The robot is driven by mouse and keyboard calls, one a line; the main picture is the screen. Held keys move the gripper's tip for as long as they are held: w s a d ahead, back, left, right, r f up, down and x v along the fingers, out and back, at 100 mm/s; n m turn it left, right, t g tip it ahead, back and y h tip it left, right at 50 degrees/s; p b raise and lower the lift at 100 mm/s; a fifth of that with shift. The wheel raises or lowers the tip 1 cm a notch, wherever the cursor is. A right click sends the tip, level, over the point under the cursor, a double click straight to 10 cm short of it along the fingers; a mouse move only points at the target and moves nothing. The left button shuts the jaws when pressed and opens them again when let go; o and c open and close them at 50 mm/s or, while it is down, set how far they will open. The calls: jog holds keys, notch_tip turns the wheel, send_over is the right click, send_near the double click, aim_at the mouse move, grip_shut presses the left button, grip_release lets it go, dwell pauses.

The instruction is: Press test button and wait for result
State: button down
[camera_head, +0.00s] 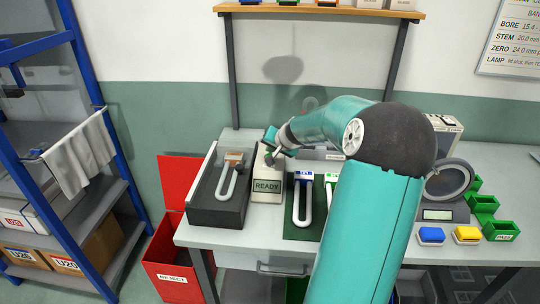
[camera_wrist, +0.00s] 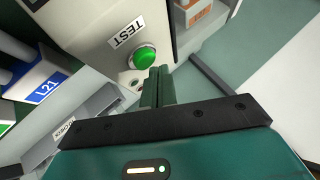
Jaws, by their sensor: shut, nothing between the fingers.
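The tester is a pale upright box with a READY display (camera_head: 267,186) on its front, standing on the bench. In the wrist view its green round test button (camera_wrist: 142,58) sits below a TEST label (camera_wrist: 126,32). My gripper (camera_wrist: 158,72) is shut and empty, its fingertips close beside the button; I cannot tell whether they touch it. In the head view my gripper (camera_head: 270,154) is over the tester's top, partly hidden by my arm. A U-shaped tube with an orange block (camera_head: 233,160) lies in the dark tray (camera_head: 217,212) left of the tester.
A green mat (camera_head: 300,233) right of the tester holds U-shaped tubes with blue (camera_head: 303,175) and green tops. A red REJECT bin (camera_head: 172,268) stands at the bench's left. A scale (camera_head: 437,214), coloured blocks and green bins (camera_head: 501,231) are at the right.

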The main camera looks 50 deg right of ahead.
jog(key=shift+f, duration=0.55)
dwell(0.4)
jog(key=shift+r, duration=1.05)
jog(key=shift+r, duration=0.1)
notch_tip(320, 180, up, 6)
jog(key=shift+f, duration=0.1)
dwell(0.9)
